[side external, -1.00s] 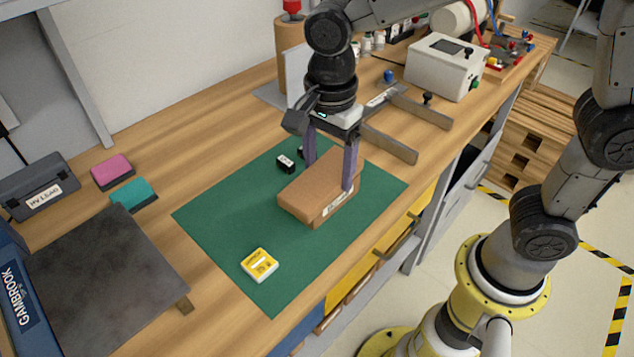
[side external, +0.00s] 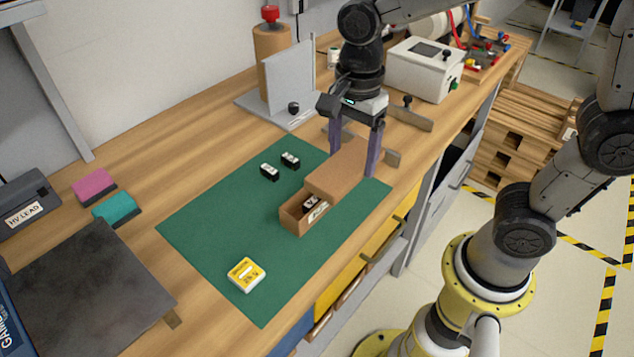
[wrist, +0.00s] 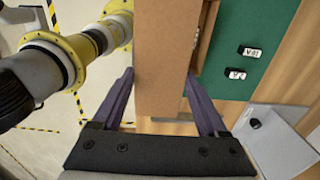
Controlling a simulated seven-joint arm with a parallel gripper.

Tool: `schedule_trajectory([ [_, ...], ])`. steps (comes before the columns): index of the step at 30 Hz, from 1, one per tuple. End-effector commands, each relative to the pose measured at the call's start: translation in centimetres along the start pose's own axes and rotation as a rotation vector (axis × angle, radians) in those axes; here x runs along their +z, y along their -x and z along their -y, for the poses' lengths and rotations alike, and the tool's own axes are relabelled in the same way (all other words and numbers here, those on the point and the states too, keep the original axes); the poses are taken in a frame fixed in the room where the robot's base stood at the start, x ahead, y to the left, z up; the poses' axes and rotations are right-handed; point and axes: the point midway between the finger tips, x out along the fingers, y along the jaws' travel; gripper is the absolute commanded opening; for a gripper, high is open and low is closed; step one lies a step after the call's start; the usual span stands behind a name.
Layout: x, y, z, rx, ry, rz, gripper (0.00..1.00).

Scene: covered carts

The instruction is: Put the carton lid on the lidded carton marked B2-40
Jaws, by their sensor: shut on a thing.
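The brown carton lid (side external: 345,165) is between the fingers of my gripper (side external: 353,158), which is shut on it. The lid is raised above the brown carton (side external: 291,220) and offset toward the back right, covering part of it from this view. The carton stands on the green mat with its near left end open. A dark item with a white label (side external: 311,202) shows inside. A white label (side external: 318,212) is on the carton's side; its text is too small to read. In the wrist view, the lid (wrist: 163,55) fills the space between my fingers.
Two small black blocks (side external: 270,172) (side external: 290,160) and a yellow box (side external: 246,273) are on the green mat (side external: 205,225). A grey upright plate on a base (side external: 290,85) stands behind. A dark slab (side external: 95,275) lies left. The mat's left part is clear.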

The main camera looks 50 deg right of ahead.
Motion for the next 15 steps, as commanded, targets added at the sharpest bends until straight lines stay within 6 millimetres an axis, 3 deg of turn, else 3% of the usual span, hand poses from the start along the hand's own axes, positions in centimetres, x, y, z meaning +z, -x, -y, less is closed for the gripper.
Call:
schedule_trajectory([
  [1,0.3,-0.6,1.2,0.003,0.000,-0.001,0.25],
  [6,0.9,-3.5,3.6,0.005,0.000,-0.001,0.25],
  [15,1.4,-5.9,5.6,0.001,0.000,0.000,0.25],
])
